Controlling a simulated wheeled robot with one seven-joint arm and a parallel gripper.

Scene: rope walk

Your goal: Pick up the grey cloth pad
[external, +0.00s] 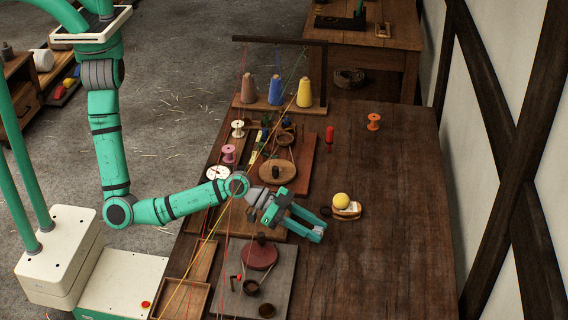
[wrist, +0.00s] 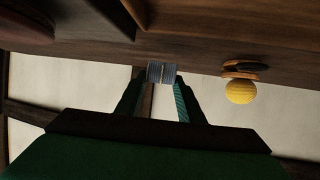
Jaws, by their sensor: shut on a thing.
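My gripper (external: 320,226) is low over the dark wooden table (external: 375,265), right of the round red-brown disc. In the wrist view my gripper (wrist: 162,76) has its fingertips close together, shut on a small grey ribbed piece that I take for the grey cloth pad (wrist: 155,72). Only a little of it shows between the fingertips.
A yellow ball (external: 341,200) rests on a small wooden piece (external: 347,212) just beyond my fingertips. Behind stand an orange spool (external: 373,121) and a red peg (external: 329,135). Taut coloured threads run past my wrist from the cone rack (external: 277,105). The table's right side is clear.

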